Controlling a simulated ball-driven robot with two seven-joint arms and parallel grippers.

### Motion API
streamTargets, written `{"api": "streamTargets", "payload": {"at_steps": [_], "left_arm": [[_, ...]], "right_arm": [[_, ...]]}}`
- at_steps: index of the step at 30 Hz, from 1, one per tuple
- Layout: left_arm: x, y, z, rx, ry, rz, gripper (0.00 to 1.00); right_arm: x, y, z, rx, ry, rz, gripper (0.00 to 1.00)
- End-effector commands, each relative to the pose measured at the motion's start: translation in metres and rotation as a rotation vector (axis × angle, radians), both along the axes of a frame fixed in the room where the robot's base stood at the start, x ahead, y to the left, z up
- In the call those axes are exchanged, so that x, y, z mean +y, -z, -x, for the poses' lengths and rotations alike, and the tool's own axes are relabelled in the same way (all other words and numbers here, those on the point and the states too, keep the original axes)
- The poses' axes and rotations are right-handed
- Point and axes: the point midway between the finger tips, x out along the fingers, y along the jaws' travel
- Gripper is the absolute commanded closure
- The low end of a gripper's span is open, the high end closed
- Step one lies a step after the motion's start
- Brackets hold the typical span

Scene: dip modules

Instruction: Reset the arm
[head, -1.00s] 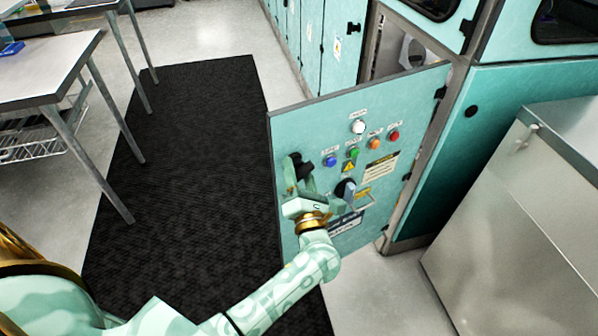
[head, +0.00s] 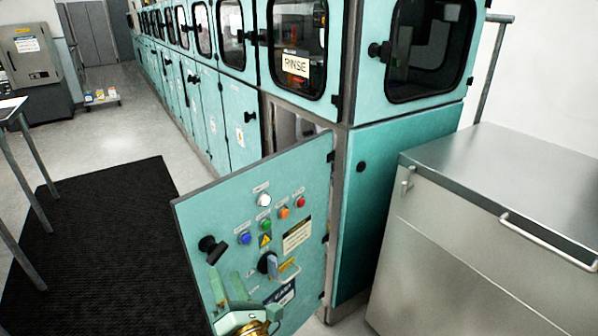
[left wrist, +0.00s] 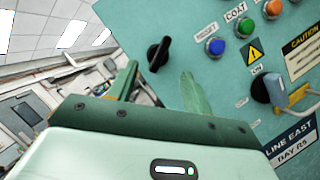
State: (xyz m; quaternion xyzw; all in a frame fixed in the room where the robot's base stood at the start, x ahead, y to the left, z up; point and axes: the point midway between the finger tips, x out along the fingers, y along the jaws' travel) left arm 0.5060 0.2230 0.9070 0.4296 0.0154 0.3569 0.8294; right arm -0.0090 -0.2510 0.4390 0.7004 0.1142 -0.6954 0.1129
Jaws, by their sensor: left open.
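My left gripper (head: 232,288) is open and empty in front of the lower left part of the teal panel door (head: 217,204). In the left wrist view its two fingers (left wrist: 155,88) point toward the door, below the black knob (left wrist: 158,53). That knob also shows in the head view (head: 211,248), above the fingers. A grey-blue rotary switch (head: 268,264) sits to the right of the gripper, and a yellow tag hangs by it. The gripper appears apart from both. My left arm is mostly out of the head view. My right gripper is not in view.
The door stands open from the teal cabinet (head: 345,200). It carries white, blue, green, orange and red buttons (head: 301,201). A stainless steel unit (head: 480,240) stands at right. A dark mat (head: 90,240) covers the floor at left, beside a table leg.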

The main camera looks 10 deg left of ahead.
Motion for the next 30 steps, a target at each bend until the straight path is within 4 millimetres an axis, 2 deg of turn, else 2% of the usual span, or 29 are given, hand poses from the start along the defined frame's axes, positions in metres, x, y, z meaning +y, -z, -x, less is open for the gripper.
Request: {"api": "streamTargets", "payload": {"at_steps": [2,5,8,12,14,16,18,21,28,29,30], "left_arm": [[-0.006,-0.006,0.000,0.034,0.046,-0.090,0.50],[-0.027,-0.017,0.001,0.125,0.161,-0.334,0.50],[-0.057,-0.021,0.010,0.262,0.303,-0.701,0.50],[-0.088,0.004,0.038,0.498,0.478,-1.270,0.50],[-0.091,0.022,0.056,0.614,0.542,-1.516,0.50],[-0.085,0.044,0.080,0.754,0.616,-1.789,0.50],[-0.070,0.063,0.104,0.890,0.679,-2.022,0.50],[-0.044,0.079,0.135,1.059,0.757,-2.276,0.50],[0.017,0.087,0.193,1.386,0.909,-2.651,0.50],[0.025,0.086,0.200,-1.390,-0.907,2.620,0.50],[0.035,0.084,0.209,-1.378,-0.891,2.545,0.50]], "right_arm": [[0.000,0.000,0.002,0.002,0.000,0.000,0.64],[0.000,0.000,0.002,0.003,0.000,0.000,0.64],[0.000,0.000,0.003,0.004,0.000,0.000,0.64],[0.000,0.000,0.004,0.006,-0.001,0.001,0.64],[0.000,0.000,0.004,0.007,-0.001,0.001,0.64],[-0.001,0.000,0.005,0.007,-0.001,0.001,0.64],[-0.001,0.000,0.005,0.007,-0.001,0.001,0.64],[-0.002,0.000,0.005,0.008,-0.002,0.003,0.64],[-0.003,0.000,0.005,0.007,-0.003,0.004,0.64],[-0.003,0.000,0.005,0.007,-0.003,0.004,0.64],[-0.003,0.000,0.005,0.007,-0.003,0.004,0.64]]}}
